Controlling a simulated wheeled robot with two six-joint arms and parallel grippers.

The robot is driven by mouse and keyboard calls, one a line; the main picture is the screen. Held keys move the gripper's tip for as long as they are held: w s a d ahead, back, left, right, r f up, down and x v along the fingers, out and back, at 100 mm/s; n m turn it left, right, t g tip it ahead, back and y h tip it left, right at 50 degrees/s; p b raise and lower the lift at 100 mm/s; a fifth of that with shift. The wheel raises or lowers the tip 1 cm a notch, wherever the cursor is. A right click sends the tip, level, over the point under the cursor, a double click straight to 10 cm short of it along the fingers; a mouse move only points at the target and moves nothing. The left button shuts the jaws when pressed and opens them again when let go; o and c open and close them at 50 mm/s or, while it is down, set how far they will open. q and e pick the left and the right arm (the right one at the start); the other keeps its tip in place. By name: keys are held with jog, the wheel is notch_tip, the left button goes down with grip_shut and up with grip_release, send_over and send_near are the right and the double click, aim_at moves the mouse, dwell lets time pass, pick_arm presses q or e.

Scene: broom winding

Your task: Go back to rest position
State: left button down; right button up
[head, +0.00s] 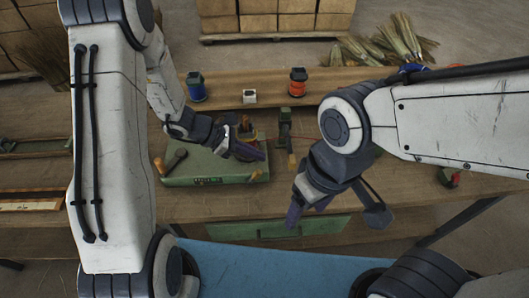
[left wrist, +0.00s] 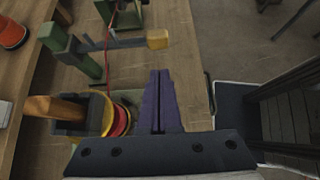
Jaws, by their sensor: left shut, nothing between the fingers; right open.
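My left gripper (head: 249,150) is in the head view, above the right part of the green winding machine on the wooden bench. Its purple fingers (left wrist: 158,100) are together and empty in the left wrist view. My right gripper (head: 296,208) hangs over the bench's front edge in the head view. Its fingers are partly hidden by its own wrist, and I see nothing held. The green machine (head: 195,176) has a dark crank with a wooden knob at its left. A red and yellow wound spool (left wrist: 119,118) and a wooden handle (left wrist: 52,107) are beside my left fingers.
A blue spool (head: 196,88), an orange spool (head: 297,83) and a small white block (head: 249,97) stand on the back shelf. A green post with a wooden-tipped lever (left wrist: 157,39) is close ahead of my left fingers. Broom straw bundles (head: 385,42) and stacked boxes (head: 275,14) are behind.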

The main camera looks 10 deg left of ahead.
pick_arm(q)
jog(key=shift+a+r, duration=0.15)
jog(key=shift+a, duration=0.15)
